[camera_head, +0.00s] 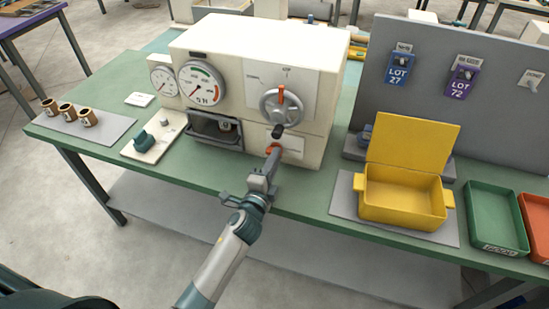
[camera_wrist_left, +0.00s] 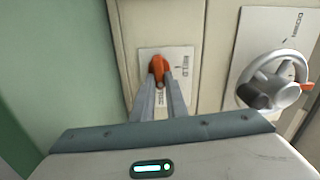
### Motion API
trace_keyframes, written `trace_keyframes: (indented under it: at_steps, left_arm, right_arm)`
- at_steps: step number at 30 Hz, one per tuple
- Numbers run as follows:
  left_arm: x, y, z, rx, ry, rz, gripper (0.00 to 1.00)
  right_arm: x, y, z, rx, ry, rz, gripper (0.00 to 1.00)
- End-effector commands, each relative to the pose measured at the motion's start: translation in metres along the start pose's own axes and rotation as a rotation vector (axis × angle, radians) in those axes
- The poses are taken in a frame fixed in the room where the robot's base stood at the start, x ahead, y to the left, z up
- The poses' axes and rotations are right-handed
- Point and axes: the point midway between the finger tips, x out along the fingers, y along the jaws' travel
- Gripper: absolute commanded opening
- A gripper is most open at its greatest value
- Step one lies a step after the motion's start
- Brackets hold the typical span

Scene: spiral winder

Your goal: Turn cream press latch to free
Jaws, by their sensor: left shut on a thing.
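The cream press (camera_head: 255,75) stands on the green workbench, with two round gauges and a grey handwheel (camera_head: 283,103) on its front. The handwheel also shows at the right of the left wrist view (camera_wrist_left: 275,80). The orange latch (camera_wrist_left: 159,70) sits on a small white label plate low on the press front. My left gripper (camera_head: 272,152) reaches up to the press below the handwheel. In the left wrist view its two fingers (camera_wrist_left: 159,88) are closed around the latch, partly hiding it and the label's lettering. My right gripper is not in view.
An open drawer or slot (camera_head: 215,130) is left of the latch. A yellow open-lidded box (camera_head: 402,200) stands on a grey mat to the right, beside a green tray (camera_head: 495,217). Brown cups (camera_head: 68,111) and a teal-knobbed plate (camera_head: 155,140) are at left.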

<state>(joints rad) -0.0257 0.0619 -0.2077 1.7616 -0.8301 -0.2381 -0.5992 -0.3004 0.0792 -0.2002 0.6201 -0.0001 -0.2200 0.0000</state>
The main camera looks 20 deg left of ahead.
Motion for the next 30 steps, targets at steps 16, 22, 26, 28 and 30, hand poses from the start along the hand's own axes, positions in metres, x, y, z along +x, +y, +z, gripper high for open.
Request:
trace_keyframes:
  at_steps: [16, 22, 26, 28, 30]
  left_arm:
    - [0.0000, 0.0017, -0.0001, 0.118, 0.000, 0.000, 0.00]
    - [0.0000, 0.0018, -0.0001, 0.118, 0.000, 0.000, 0.00]
    - [-0.0001, 0.0018, 0.0000, 0.117, 0.000, 0.000, 0.31]
    - [-0.0001, 0.0017, 0.0000, 0.116, 0.000, 0.000, 0.31]
    - [-0.0001, 0.0017, 0.0000, 0.116, 0.000, 0.000, 0.31]
  right_arm:
    - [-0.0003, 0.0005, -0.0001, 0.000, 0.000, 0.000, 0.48]
    - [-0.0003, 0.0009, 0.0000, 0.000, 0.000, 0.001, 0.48]
    - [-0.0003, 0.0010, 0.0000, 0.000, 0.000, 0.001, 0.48]
    - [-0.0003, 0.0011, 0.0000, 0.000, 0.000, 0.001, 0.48]
    - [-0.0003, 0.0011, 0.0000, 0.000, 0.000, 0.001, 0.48]
